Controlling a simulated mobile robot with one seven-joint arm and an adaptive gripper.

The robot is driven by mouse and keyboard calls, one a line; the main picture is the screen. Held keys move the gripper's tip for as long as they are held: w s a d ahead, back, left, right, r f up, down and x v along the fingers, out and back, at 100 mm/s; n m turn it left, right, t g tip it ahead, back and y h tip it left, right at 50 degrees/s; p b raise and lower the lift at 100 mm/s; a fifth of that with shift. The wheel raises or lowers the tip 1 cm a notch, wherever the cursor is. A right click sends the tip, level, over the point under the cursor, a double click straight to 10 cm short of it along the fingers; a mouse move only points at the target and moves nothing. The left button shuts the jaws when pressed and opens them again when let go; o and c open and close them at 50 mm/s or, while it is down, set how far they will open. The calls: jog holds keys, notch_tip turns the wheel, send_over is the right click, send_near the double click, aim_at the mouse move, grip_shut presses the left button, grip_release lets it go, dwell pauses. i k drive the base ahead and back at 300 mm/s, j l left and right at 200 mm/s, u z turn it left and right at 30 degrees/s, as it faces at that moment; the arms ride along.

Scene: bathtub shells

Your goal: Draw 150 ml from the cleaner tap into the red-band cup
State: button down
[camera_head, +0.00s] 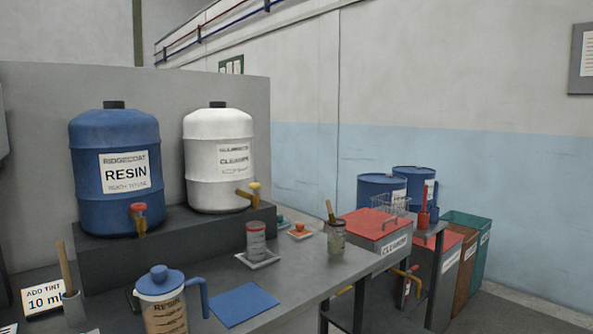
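The white cleaner drum (219,150) stands on a dark raised block at the back of the bench. Its brass cleaner tap (248,195) with a yellow handle points toward the front right. A small cup (256,240) with a reddish band near its top stands upright on a white square tray (264,262), roughly below and in front of the tap. Its fill level is too small to read. No stream shows at the tap. My gripper is not in view.
A blue resin drum (116,171) with a red-handled tap (138,212) stands at left. A blue-lidded jug (165,299) and blue mat (243,304) are in front. A jar with a brush (335,239) stands at the bench's right edge. A red-topped cleaner tank (374,226) stands beyond.

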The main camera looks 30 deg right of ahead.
aim_at(254, 185)
jog(key=l+z, duration=0.2)
jog(key=l, duration=0.25)
jog(key=i+l+z, duration=0.15)
jog(key=l, duration=0.25)
jog(key=i+j, duration=0.25)
jog(key=i, duration=0.2)
jog(key=i+j, duration=0.25)
jog(key=i, duration=0.2)
jog(key=i+j, duration=0.25)
jog(key=i, duration=0.2)
